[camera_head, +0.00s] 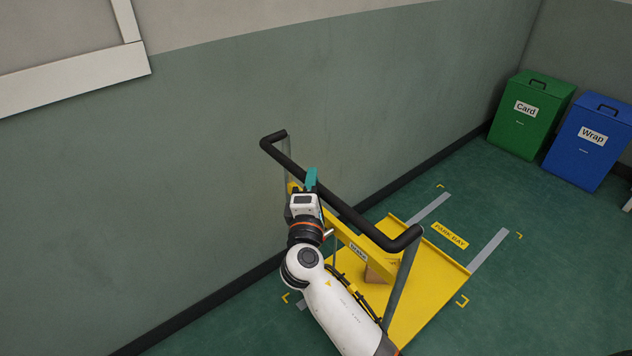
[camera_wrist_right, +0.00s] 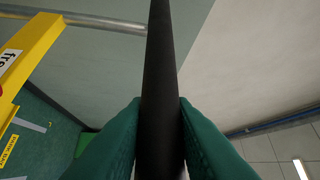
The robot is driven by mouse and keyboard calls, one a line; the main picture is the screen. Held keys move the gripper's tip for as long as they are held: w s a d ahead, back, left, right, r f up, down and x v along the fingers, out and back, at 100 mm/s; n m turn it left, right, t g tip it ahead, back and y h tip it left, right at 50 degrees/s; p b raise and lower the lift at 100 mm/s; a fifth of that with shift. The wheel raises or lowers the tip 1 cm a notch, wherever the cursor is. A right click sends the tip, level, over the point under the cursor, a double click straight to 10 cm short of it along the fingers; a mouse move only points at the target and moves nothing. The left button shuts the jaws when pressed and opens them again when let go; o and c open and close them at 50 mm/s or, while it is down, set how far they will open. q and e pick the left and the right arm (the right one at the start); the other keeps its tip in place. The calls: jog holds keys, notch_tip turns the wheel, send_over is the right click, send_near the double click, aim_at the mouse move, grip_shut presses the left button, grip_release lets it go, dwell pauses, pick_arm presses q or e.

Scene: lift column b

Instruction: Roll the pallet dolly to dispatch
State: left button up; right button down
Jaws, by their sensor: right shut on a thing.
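The yellow pallet dolly (camera_head: 420,300) stands on the green floor over the marked park bay, near the wall. Its black handle bar (camera_head: 345,208) rises at the near end on grey posts, with a yellow crossbar below it. A brown box, partly hidden, sits on the deck behind the crossbar. My right gripper (camera_head: 311,178) is at the handle's left half. In the right wrist view its teal fingers (camera_wrist_right: 160,130) are closed on both sides of the black handle bar (camera_wrist_right: 162,70). My left gripper is not in view.
A green Card bin (camera_head: 532,122) and a blue Wrap bin (camera_head: 590,145) stand in the back right corner. The wall runs close along the dolly's left. A "PARK BAY" label (camera_head: 450,235) lies beyond the deck. Open floor (camera_head: 550,285) shows at right.

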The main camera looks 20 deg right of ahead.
jog(key=shift+f, duration=0.1)
jog(key=c, duration=1.3)
grip_release()
jog(key=shift+o, duration=0.2)
